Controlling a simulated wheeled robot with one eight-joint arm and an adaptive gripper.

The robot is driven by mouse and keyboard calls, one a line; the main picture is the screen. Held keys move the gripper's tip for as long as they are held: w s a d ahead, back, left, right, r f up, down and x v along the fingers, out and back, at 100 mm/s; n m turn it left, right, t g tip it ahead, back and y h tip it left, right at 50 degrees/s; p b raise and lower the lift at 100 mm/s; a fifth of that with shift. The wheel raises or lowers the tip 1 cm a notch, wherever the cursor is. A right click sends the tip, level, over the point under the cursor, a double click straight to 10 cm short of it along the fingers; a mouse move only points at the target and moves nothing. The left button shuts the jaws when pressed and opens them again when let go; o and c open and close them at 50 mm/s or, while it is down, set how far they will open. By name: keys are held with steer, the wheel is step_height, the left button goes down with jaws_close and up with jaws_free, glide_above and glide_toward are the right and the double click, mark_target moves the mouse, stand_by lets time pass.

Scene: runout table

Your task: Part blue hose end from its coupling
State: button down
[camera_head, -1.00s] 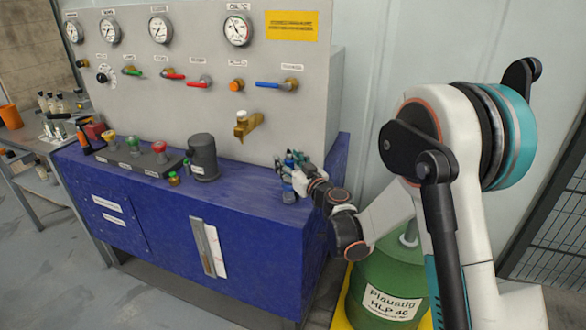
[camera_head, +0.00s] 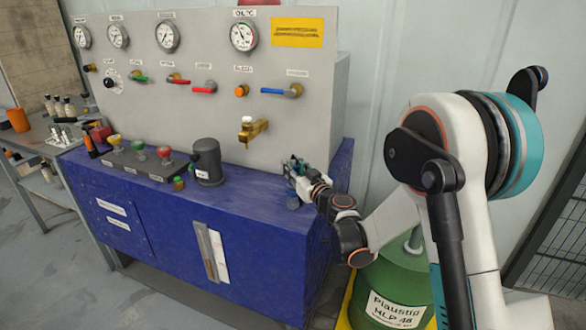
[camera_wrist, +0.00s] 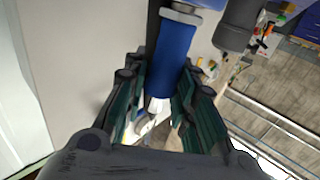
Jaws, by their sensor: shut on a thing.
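My gripper (camera_wrist: 163,98) is at the right end of the blue bench, low in front of the grey panel. In the wrist view its dark green fingers stand on both sides of a blue hose end (camera_wrist: 174,55) and are shut on it. The hose end has a grey collar at its top and a pale metal tip (camera_wrist: 155,108) below, between the fingers. In the head view my gripper (camera_head: 296,176) is small and hides most of the hose end. I cannot make out the coupling clearly, nor whether hose end and coupling are joined or apart.
The grey panel (camera_head: 200,110) carries gauges, coloured levers and a brass tap (camera_head: 252,130). A dark grey canister (camera_head: 207,160) and a knob box (camera_head: 135,165) stand on the blue bench (camera_head: 265,235). A green drum (camera_head: 395,290) stands right, below my arm.

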mark_target(293, 158)
steer(key=shift+r, duration=0.2)
steer(key=shift+r+p, duration=1.7)
steer(key=shift+r, duration=1.2)
